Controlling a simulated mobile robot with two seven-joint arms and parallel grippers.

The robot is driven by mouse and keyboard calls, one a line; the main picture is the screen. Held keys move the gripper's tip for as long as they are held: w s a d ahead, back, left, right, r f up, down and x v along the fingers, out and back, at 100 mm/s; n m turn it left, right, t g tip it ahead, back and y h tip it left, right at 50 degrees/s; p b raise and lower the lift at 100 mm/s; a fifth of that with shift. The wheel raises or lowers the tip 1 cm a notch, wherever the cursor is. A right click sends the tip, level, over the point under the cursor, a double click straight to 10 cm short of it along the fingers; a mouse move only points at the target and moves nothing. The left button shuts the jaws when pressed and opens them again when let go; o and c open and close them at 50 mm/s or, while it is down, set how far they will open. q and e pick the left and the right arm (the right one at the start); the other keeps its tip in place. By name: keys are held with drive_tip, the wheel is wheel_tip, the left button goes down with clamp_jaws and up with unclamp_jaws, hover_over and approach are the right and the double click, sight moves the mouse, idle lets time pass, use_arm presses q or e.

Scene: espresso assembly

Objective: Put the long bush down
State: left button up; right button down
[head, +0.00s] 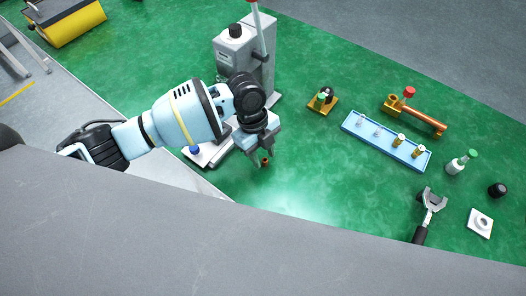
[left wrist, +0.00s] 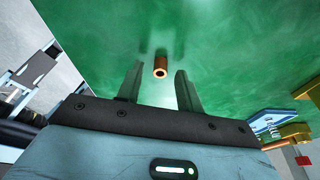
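The long bush is a short copper-coloured tube. In the left wrist view the bush (left wrist: 161,67) is at the green surface with its open end towards the camera, between and just beyond my finger tips. Clear gaps show on both sides of it. In the head view the bush (head: 265,161) is a small brown spot by the finger tips, partly hidden. My left gripper (head: 260,160) is open, pointing down; its two fingers also show in the left wrist view (left wrist: 158,84). Whether the bush's lower end touches the surface is hard to tell. My right gripper is not in view.
A grey machine (head: 238,55) with a lever stands behind my left gripper. Green surface right of the gripper is clear.

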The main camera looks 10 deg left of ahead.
use_arm(q)
drive_tip(key=v, duration=1.2)
drive_tip(key=shift+r+p, duration=0.15)
drive_tip(key=shift+p, duration=0.15)
